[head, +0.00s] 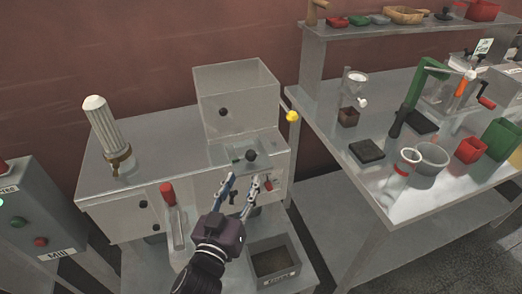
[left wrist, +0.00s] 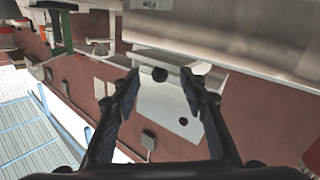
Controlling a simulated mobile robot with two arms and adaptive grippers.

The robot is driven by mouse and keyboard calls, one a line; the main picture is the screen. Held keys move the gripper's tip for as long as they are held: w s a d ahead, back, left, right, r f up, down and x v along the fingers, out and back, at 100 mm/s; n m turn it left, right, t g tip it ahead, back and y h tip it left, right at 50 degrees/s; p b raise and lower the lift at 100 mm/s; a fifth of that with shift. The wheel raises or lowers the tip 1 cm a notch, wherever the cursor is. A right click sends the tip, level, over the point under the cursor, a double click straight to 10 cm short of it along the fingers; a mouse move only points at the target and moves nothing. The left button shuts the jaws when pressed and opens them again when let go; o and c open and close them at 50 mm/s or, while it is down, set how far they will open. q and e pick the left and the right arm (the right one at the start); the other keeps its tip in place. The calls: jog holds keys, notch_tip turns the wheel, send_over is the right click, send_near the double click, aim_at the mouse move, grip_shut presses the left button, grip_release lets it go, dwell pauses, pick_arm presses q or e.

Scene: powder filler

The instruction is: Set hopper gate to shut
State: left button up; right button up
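The powder filler (head: 130,195) is a grey metal machine with a clear box-shaped hopper (head: 235,95) on top. Below the hopper, a small plate with a black ball knob (head: 251,155) sticks out at the front; it may be the hopper gate, but I cannot tell its setting. My left gripper (head: 243,180) is open and empty, just in front of and below this knob. In the left wrist view, a black knob (left wrist: 159,74) shows between the spread fingers (left wrist: 160,86), apart from both. My right gripper is in neither view.
A yellow knob (head: 292,116) sticks out at the machine's right side. A red-handled lever (head: 167,192) stands left of my gripper, and a grey bin (head: 273,262) sits below right. A table with cups and tools (head: 440,205) stands at right.

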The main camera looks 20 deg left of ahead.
aim_at(249, 160)
pick_arm(q)
jog(key=w+r, duration=0.1)
jog(key=w+r+p, duration=0.1)
jog(key=w, duration=0.1)
jog(key=shift+w, duration=0.15)
jog(key=shift+w+f+p, duration=0.1)
jog(key=shift+w+p, duration=0.45)
jog(key=shift+w, duration=0.7)
jog(key=shift+w+a+f, duration=0.1)
jog(key=shift+w, duration=0.55)
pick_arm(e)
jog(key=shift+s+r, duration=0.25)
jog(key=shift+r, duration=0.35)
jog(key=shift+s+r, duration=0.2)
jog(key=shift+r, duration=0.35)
pick_arm(q)
jog(key=shift+c, duration=0.5)
grip_shut()
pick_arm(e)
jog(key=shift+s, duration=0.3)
